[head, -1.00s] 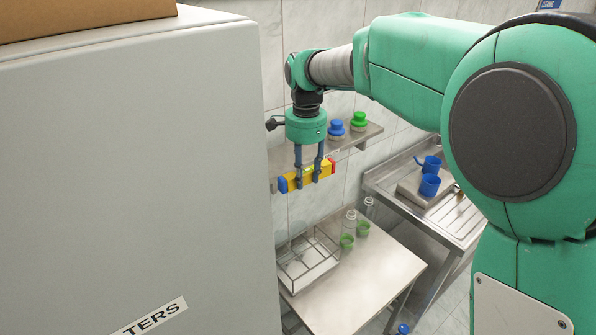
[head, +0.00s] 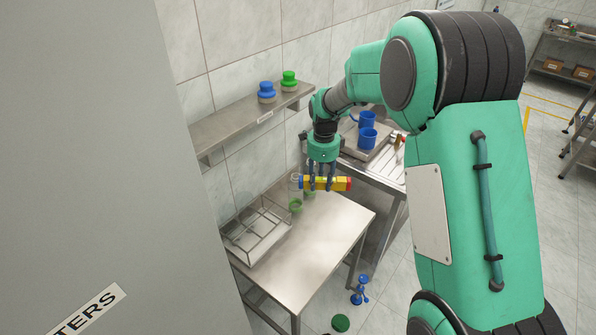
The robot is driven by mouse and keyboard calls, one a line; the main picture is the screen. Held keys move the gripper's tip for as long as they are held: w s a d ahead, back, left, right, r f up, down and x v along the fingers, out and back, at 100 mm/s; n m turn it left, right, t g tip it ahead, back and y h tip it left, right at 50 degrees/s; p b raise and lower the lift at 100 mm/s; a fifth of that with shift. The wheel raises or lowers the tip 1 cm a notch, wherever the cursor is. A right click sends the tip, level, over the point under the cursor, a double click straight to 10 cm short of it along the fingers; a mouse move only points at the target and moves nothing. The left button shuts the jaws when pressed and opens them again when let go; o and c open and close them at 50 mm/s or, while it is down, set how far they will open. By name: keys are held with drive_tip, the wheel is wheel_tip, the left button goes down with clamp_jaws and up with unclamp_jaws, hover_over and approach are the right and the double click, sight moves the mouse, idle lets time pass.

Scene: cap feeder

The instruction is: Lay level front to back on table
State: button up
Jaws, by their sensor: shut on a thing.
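The level (head: 339,184) is a yellow bar with a blue part at its left end and a red end at the right. My gripper (head: 321,185) points down and is shut on the level near its left part. It holds the level above the far right part of the steel table (head: 305,247), roughly crosswise in the picture. The level looks apart from the table top, though the exact height is hard to tell. The gripper's fingers cover part of the level.
A wire rack (head: 256,232) stands at the table's left end. A wall shelf (head: 240,118) holds blue and green jars. Blue mugs (head: 367,137) stand on the sink unit behind. The table's front middle is clear.

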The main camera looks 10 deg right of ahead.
drive_tip(key=s+d+f+m+b, duration=0.3)
drive_tip(key=d+f+m, duration=0.4)
drive_tip(key=d+f, duration=0.9)
drive_tip(key=shift+s+d+f, duration=0.35)
drive_tip(key=shift+s+d, duration=0.05)
drive_tip(key=shift+d, duration=0.3)
drive_tip(key=shift+a, duration=0.1)
drive_tip(key=b, duration=0.4)
approach(329, 223)
drive_tip(key=shift+f+b, duration=0.7)
drive_tip(key=shift+f, duration=1.9)
drive_tip(key=shift+f, duration=0.5)
drive_tip(key=o, duration=1.3)
drive_tip(key=shift+o, duration=0.2)
